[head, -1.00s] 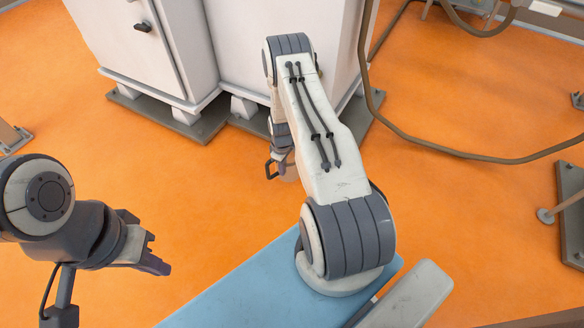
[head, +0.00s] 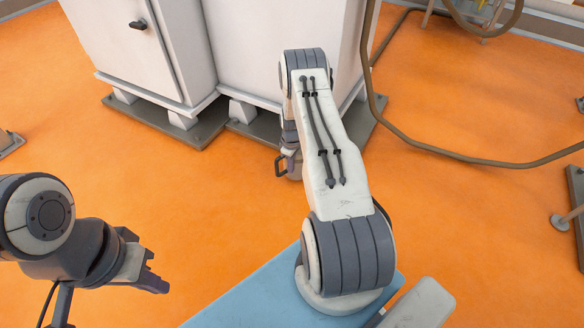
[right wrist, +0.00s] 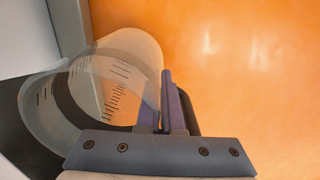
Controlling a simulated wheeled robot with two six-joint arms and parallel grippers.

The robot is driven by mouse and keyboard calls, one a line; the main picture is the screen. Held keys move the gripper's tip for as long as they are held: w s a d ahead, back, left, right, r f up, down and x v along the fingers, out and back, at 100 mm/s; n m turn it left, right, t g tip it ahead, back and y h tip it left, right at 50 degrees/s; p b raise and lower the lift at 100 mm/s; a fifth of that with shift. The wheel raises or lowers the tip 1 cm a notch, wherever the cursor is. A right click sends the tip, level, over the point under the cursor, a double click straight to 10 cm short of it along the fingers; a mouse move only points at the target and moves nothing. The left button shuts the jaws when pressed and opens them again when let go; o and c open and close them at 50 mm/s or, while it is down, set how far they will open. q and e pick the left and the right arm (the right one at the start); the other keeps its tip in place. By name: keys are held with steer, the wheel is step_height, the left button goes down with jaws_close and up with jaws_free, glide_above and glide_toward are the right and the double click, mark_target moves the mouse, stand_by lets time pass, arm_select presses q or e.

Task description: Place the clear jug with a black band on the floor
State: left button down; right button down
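The clear jug with a black band (right wrist: 118,75) fills the left of the right wrist view, with dark measuring marks on its wall. My right gripper (right wrist: 166,105) has its fingers close together at the jug's right edge and looks shut on it. In the head view a small part of the jug (head: 295,173) shows beyond my right arm, with a dark handle on its left; my arm hides the rest. I cannot tell whether the jug touches the floor (head: 215,215). My left gripper (head: 156,271) is at the lower left, with its fingers apart and empty.
White cabinets (head: 255,60) on grey base plates (head: 180,130) stand just behind the jug. A thick brown hose (head: 450,153) runs along the right. The orange floor is clear left of my right arm. A grey stand (head: 575,215) is at the right edge.

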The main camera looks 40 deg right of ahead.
steer(key=shift+f, duration=0.1)
steer(key=shift+f+b, duration=0.4)
steer(key=shift+f, duration=0.1)
steer(key=c, duration=1.1)
jaws_free()
